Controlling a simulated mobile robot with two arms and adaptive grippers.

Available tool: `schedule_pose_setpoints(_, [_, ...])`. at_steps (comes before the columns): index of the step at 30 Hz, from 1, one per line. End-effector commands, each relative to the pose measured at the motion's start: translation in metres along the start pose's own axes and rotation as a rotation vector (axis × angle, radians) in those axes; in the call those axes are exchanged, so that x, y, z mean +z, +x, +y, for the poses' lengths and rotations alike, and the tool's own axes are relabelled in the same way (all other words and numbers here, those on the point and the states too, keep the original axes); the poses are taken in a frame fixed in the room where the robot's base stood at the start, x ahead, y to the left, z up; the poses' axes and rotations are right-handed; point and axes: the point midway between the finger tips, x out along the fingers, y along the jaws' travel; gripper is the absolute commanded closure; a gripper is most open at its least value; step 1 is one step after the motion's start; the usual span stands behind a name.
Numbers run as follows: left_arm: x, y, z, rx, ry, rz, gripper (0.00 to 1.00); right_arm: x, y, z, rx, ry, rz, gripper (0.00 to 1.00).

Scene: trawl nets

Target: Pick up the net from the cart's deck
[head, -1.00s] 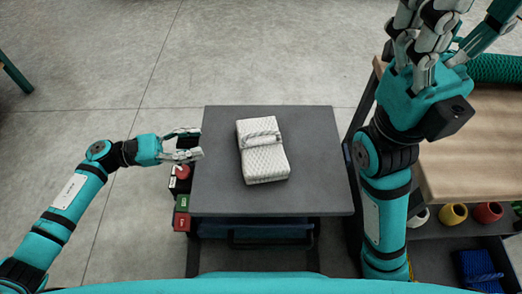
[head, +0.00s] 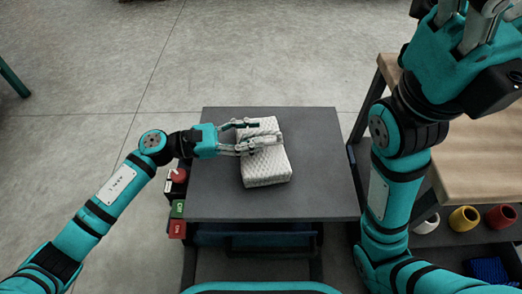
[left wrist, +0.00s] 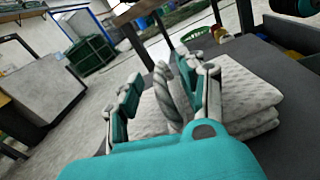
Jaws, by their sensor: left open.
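The net (head: 266,168) is a folded white bundle with a twisted rope band across its top. It lies on the dark grey deck of the cart (head: 315,190). My left gripper (head: 262,135) is over the net's upper part, its open fingers pointing right. In the left wrist view the net (left wrist: 245,90) shows as stacked folds, and its rope band (left wrist: 168,98) stands between the open fingers of my left gripper (left wrist: 162,92). I cannot tell whether the fingers touch the rope. My right gripper (head: 468,25) is raised at the top right, partly cut off by the frame edge.
A red knob (head: 177,175) and green and red buttons (head: 177,208) are on the cart's left side. A wooden-topped bench (head: 480,150) stands at the right, with white, yellow and red spools (head: 463,219) below.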

Motion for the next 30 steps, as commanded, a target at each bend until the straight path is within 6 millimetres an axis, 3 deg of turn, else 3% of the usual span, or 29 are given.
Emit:
schedule_pose_setpoints(6, [-0.001,0.024,0.0,0.0,0.0,-0.001,0.6,-0.007,0.003,-0.002,-0.01,-0.004,0.026,0.33])
schedule_pose_setpoints(13, [0.0,0.025,0.0,0.0,-0.001,0.0,0.6,-0.007,0.004,-0.002,-0.01,-0.004,0.026,0.33])
schedule_pose_setpoints(22, [0.0,0.025,0.0,0.001,-0.001,0.0,0.98,-0.007,0.004,-0.003,-0.01,-0.003,0.026,0.33])
schedule_pose_setpoints(30, [0.0,0.025,0.0,0.0,-0.001,0.0,1.0,-0.007,0.004,-0.003,-0.01,-0.003,0.026,0.33])
